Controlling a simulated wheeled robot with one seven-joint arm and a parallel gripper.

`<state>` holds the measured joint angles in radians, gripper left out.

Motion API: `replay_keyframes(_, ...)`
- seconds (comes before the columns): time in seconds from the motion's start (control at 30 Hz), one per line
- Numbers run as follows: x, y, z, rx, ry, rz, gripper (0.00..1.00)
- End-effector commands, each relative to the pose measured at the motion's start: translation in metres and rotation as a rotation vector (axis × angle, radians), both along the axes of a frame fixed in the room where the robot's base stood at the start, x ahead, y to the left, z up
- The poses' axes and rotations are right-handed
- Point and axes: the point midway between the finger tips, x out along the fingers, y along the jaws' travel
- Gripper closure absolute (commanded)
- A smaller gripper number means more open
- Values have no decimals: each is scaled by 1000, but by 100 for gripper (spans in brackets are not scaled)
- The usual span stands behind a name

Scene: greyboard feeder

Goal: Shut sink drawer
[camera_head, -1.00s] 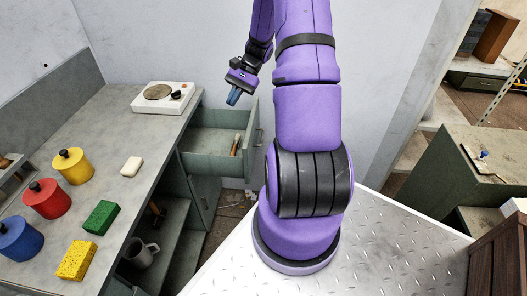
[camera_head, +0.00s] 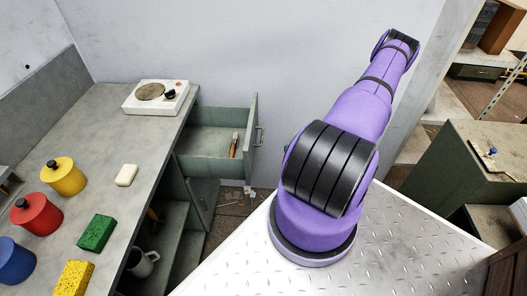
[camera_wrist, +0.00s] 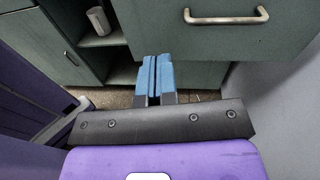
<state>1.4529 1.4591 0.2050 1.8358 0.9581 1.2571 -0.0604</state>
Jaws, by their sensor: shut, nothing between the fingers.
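The drawer (camera_head: 218,157) is pulled out from the counter beneath the hot plate, and a brush-like item with a wooden handle lies inside it. Its metal handle (camera_head: 259,137) is on the outer front at the right. In the wrist view the drawer front (camera_wrist: 215,42) and its handle (camera_wrist: 226,17) fill the top middle and right. My gripper (camera_wrist: 155,62) is shut and empty, its blue fingers pointing at the lower part of the drawer front; I cannot tell if they touch it.
The counter (camera_head: 130,205) holds a hot plate (camera_head: 157,97), yellow (camera_head: 64,179), red (camera_head: 36,214) and blue (camera_head: 15,262) pots, sponges and soap. A mug (camera_head: 142,262) stands on the shelf below. A wall is behind the drawer.

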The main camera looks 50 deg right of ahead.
Motion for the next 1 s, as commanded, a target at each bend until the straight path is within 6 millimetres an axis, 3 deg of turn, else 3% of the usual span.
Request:
replay_keyframes(0.13,-9,4,-23,63,-8,-81,100)
replay_keyframes(0.37,-7,9,-31,85,-11,-111,100)
replay_keyframes(1.0,78,76,-31,84,-9,-108,100)
